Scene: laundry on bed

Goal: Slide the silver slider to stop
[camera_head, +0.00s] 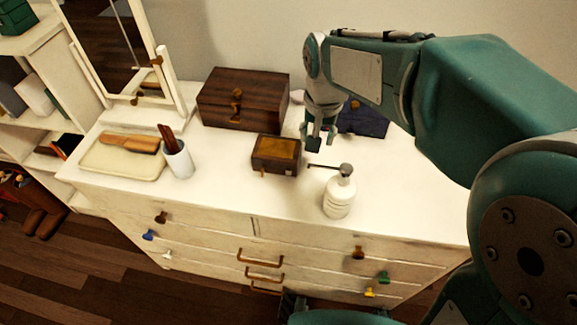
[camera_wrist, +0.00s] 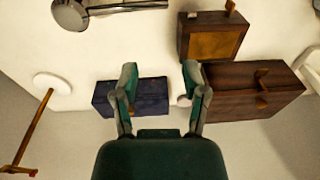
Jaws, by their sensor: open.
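I cannot clearly make out a silver slider in either view. A small brown box with a golden-brown top (camera_head: 277,152) sits on the white dresser, and it also shows at the top of the wrist view (camera_wrist: 212,40). A tiny pale piece (camera_wrist: 193,15) is on that box, too small to identify. A small crank-like piece (camera_wrist: 231,8) sticks out beside it. My gripper (camera_head: 318,140) points down, open and empty, above the dresser to the right of the small box. Its two fingers also show apart in the wrist view (camera_wrist: 160,72).
A white pump bottle (camera_head: 338,195) stands right of the small box, close to the front. A larger dark wooden box (camera_head: 240,98) and a dark blue box (camera_head: 363,120) stand behind. A cup (camera_head: 178,160), a tray (camera_head: 110,165) and a mirror are left. The front middle is clear.

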